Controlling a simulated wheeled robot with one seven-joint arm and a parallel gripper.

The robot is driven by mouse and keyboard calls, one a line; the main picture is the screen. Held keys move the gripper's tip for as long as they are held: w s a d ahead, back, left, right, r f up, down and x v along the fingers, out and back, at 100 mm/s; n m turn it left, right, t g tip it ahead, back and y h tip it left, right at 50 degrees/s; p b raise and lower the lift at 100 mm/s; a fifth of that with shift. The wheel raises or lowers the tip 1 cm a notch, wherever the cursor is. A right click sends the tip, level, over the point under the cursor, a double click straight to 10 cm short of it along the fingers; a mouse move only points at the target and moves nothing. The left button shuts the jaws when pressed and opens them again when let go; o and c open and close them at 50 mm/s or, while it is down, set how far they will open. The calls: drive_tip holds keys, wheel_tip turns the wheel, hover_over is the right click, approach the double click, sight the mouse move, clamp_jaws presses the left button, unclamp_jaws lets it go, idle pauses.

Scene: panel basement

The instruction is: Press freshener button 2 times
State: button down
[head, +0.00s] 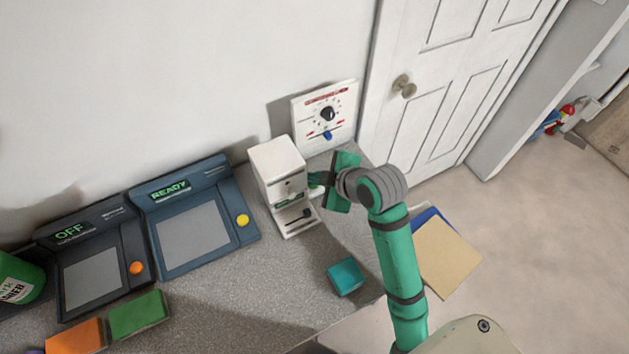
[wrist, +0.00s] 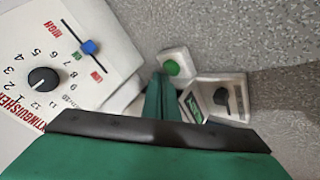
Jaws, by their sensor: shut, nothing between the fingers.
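A white upright dispenser (head: 279,172), which looks like the freshener, stands on the grey counter against the wall. It has a small green display and a dark knob low on its front. In the wrist view part of this white unit (wrist: 234,84) shows right of my fingers. A round green button (wrist: 172,67) on a small white base lies just beyond my fingertips. My gripper (wrist: 161,80) is shut and empty, with its tips close to the button; I cannot tell whether they touch it. In the head view my gripper (head: 314,181) is at the dispenser's right side, hiding the button.
A white dial panel (head: 326,114) with a blue slider is on the wall behind. A READY device (head: 192,216) and an OFF device (head: 94,256) stand left. A teal block (head: 345,276) lies in front. A door (head: 446,85) is right of the counter.

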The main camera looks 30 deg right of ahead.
drive_tip(key=shift+f, duration=0.4)
idle(0.6)
drive_tip(key=shift+d+r, duration=0.1)
drive_tip(key=shift+r, duration=0.05)
drive_tip(key=shift+s+r, duration=0.15)
drive_tip(key=shift+r, duration=0.55)
drive_tip(key=shift+r, duration=0.1)
